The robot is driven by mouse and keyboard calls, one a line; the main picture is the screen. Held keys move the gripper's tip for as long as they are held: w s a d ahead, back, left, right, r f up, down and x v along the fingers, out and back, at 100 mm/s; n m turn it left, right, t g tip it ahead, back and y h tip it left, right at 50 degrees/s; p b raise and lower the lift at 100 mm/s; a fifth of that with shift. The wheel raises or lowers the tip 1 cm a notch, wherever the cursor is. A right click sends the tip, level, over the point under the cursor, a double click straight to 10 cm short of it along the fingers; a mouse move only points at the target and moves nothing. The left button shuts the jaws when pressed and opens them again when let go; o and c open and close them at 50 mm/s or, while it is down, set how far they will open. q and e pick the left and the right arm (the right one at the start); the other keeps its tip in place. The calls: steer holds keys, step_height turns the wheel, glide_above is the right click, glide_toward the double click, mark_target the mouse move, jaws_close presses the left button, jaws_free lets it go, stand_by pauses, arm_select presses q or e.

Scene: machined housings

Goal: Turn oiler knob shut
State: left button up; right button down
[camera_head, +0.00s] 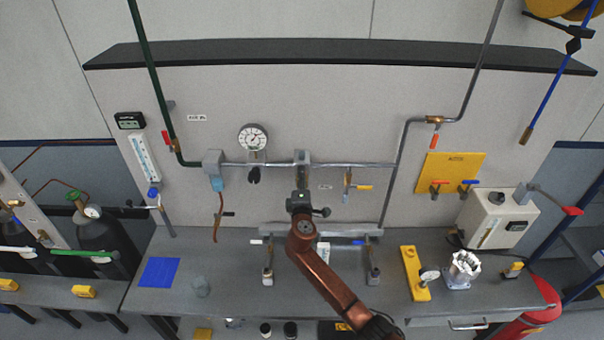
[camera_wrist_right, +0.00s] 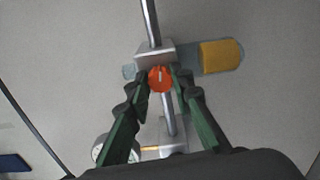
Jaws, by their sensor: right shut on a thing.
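The oiler knob (camera_wrist_right: 160,79) is a round orange-red knob with a pale line across its face, seen in the right wrist view. It sits at the oiler's grey metal body (camera_wrist_right: 155,56) on the pipe. The oiler's bowl, with amber contents (camera_wrist_right: 221,55), extends to the right there. My right gripper (camera_wrist_right: 161,82) is shut on the knob, one dark green finger on each side. In the head view the oiler's body (camera_head: 302,157) shows above my right gripper (camera_head: 300,196), which hides the knob and bowl. My left gripper is not in view.
The pipe (camera_head: 350,164) runs across the wall panel, with a round gauge (camera_head: 253,137) left of the oiler and a yellow-handled valve (camera_head: 361,186) to its right. A white box (camera_head: 497,218) and yellow block (camera_head: 415,272) stand right on the bench. A blue mat (camera_head: 159,272) lies left.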

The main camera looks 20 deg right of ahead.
steer(key=n+p, duration=0.2)
steer(key=n, duration=0.4)
steer(key=n+p, duration=0.2)
steer(key=n, duration=0.5)
steer(key=n+p, duration=0.2)
steer(key=n, duration=0.5)
steer(key=shift+w+r, duration=0.1)
steer(key=shift+r, duration=0.2)
steer(key=c, duration=2.2)
jaws_free()
steer(key=o, duration=0.5)
steer(key=shift+f, duration=0.15)
